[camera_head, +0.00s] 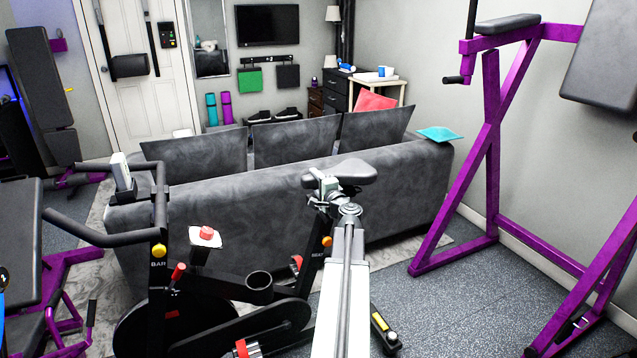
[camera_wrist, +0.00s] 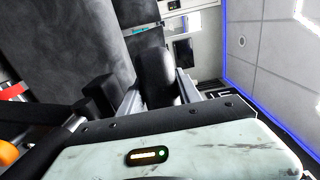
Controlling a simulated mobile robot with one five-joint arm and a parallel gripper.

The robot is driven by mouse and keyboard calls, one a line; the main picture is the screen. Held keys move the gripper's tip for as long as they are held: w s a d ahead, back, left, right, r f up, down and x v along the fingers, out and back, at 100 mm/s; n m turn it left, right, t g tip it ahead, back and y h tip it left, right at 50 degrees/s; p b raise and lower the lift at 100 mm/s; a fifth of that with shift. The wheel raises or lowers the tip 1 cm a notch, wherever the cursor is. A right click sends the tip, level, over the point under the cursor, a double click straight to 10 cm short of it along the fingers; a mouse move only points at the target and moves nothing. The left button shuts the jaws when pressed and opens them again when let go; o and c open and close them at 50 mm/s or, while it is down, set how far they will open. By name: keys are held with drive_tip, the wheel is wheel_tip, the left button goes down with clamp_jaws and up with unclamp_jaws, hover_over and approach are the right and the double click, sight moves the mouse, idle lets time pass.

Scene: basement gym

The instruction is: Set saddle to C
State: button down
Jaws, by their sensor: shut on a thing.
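The exercise bike's dark saddle (camera_head: 345,170) sits on top of the seat post in front of the grey sofa. My gripper (camera_head: 328,186) is at the left end of the saddle, shut on it. In the wrist view the saddle's rounded dark nose (camera_wrist: 155,72) lies between the two fingers of my gripper (camera_wrist: 158,92). An orange knob (camera_head: 327,241) is on the post below, beside a partly hidden "SEAT" label. Letter marks on the post are not readable, so I cannot tell the saddle's setting. My arm hides part of the post.
The bike's handlebar (camera_head: 100,235) and yellow "BAR" knob (camera_head: 159,250) are at the left. The grey sofa (camera_head: 270,190) stands close behind the saddle. A purple rack (camera_head: 490,150) stands at the right.

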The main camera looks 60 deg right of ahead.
drive_tip(key=shift+s+d, duration=0.1)
drive_tip(key=shift+d, duration=0.1)
drive_tip(key=c, duration=0.8)
unclamp_jaws()
drive_tip(key=shift+a, duration=0.1)
drive_tip(key=v, duration=0.7)
drive_tip(key=shift+s+a, duration=0.3)
drive_tip(key=shift+f, duration=0.1)
